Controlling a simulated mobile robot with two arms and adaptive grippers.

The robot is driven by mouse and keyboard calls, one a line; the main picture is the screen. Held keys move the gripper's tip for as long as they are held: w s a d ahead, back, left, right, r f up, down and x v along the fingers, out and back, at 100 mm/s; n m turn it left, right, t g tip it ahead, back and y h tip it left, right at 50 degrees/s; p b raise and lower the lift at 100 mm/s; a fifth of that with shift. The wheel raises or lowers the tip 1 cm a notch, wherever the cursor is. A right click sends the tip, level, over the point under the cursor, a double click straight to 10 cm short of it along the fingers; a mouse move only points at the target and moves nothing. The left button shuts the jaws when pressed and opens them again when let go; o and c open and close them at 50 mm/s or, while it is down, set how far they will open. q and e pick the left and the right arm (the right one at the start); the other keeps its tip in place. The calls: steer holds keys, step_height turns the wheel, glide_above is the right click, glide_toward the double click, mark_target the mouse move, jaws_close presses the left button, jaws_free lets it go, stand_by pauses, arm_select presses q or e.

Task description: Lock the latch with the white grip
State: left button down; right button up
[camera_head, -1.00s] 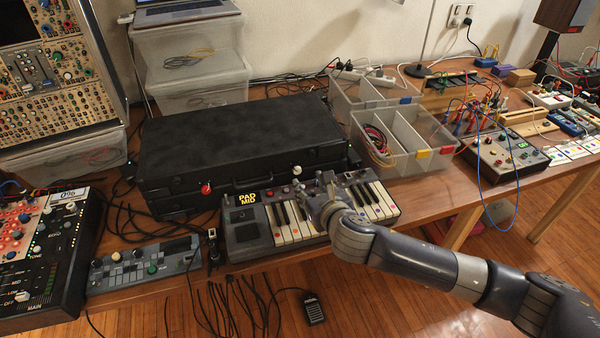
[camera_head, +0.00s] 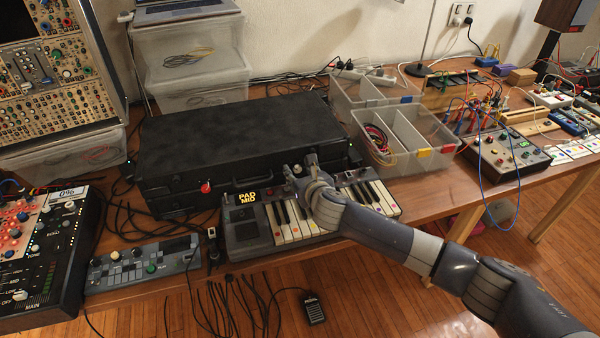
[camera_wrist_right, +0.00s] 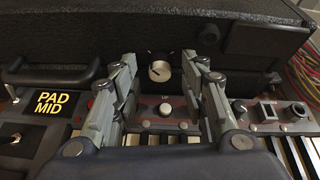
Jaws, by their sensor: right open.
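A closed black case (camera_head: 235,140) lies on the table behind a small keyboard. The latch with the white grip (camera_wrist_right: 160,71) is on the case's front; in the right wrist view it is a round pale knob with a dark line across it. My right gripper (camera_head: 301,167) is at the case front, above the keyboard, and hides this latch in the head view. In the wrist view its open fingers (camera_wrist_right: 163,75) stand left and right of the white grip, with a gap on both sides. A latch with a red grip (camera_head: 206,187) is further left. My left gripper is not in view.
The keyboard (camera_head: 290,222) lies just below my right gripper. The case's carrying handle (camera_wrist_right: 52,78) is left of the fingers. A clear divided bin (camera_head: 405,150) stands right of the case. Cables lie at the case's left and hang over the table's front edge.

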jaws_close()
